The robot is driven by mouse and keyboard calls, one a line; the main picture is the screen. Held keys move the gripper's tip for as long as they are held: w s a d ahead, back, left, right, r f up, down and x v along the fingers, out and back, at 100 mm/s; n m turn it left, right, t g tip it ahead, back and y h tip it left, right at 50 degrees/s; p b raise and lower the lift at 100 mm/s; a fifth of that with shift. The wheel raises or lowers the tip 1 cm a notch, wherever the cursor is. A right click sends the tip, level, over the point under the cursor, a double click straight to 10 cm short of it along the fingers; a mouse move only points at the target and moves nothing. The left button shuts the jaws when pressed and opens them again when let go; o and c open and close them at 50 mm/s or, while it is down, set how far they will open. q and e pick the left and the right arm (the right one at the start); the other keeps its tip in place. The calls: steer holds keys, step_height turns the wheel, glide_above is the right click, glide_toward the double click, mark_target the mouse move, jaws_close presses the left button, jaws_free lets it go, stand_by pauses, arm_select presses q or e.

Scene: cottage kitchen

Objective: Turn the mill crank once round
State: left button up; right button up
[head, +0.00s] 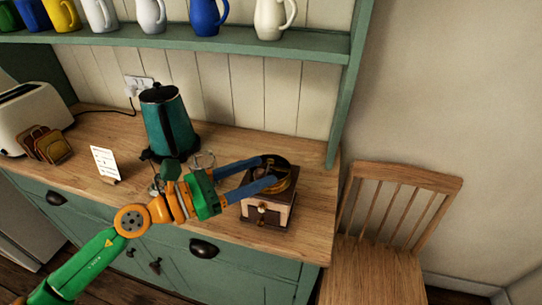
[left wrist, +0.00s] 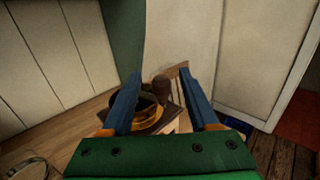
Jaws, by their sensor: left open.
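The coffee mill (head: 268,212) stands on the wooden counter near its right end, with a cream and dark wood box, a small front drawer knob and a round brass top. In the left wrist view the mill's brass top (left wrist: 148,125) lies below the fingers, and a brown crank knob (left wrist: 161,87) shows between them. My left gripper (head: 267,172) is open, its two blue fingers reaching over the mill's top from the left. The fingers show apart from each other in the left wrist view (left wrist: 159,77). Contact with the knob cannot be told. The crank arm is mostly hidden.
A teal kettle (head: 168,124) stands behind my left arm, with a glass item (head: 203,160) beside it. A toaster (head: 30,118), a toast rack (head: 48,146) and a white card (head: 104,162) are on the left. A chair (head: 385,235) stands right of the counter.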

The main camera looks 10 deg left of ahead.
arm_select(q)
steer(key=x, duration=0.2)
steer(key=p+x, duration=0.1)
steer(key=x, duration=0.1)
steer(key=shift+w+d+f, duration=0.2)
steer(key=shift+d, duration=0.15)
steer(key=shift+s+a, duration=0.25)
steer(key=shift+a, duration=0.05)
steer(key=shift+d, duration=0.1)
jaws_close()
steer(key=shift+r, duration=0.1)
stand_by(0.5)
